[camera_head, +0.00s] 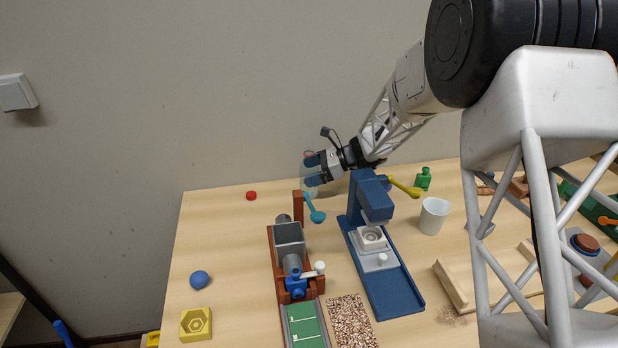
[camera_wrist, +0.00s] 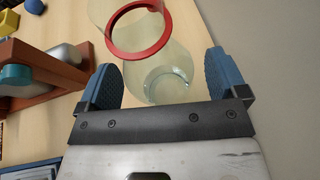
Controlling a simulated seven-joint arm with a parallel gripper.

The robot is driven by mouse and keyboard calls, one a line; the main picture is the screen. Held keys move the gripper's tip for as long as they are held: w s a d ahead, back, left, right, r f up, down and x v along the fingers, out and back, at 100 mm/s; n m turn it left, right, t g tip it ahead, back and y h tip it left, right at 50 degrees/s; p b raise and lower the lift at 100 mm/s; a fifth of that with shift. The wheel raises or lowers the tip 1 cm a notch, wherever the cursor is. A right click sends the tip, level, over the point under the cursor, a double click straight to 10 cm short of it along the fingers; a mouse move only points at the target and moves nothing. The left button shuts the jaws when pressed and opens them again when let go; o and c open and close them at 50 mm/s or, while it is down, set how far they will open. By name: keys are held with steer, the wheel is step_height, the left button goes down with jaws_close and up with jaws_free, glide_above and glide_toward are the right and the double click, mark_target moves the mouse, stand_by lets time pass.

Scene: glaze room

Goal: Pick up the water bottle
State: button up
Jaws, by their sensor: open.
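The water bottle is clear and see-through with a red ring at one end; in the wrist view the bottle (camera_wrist: 168,72) lies between the two blue fingers of my gripper (camera_wrist: 160,62). Gaps show on both sides, so the fingers do not appear to press on it. In the head view my gripper (camera_head: 313,170) is at the back of the table, its fingers apart around the faint outline of the bottle (camera_head: 306,186). The bottle is hard to make out there, partly hidden by the fingers.
A blue press-like device (camera_head: 366,200) stands close right of my gripper, and a brown-framed device (camera_head: 289,240) with a post is in front. The back-left table is mostly clear.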

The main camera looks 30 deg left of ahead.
steer(key=shift+s+a+f, duration=0.2)
steer(key=shift+a, duration=0.1)
stand_by(0.4)
steer(key=c, duration=1.1)
steer(key=shift+r, duration=0.25)
steer(key=shift+r, duration=4.7)
steer(key=shift+r, duration=0.1)
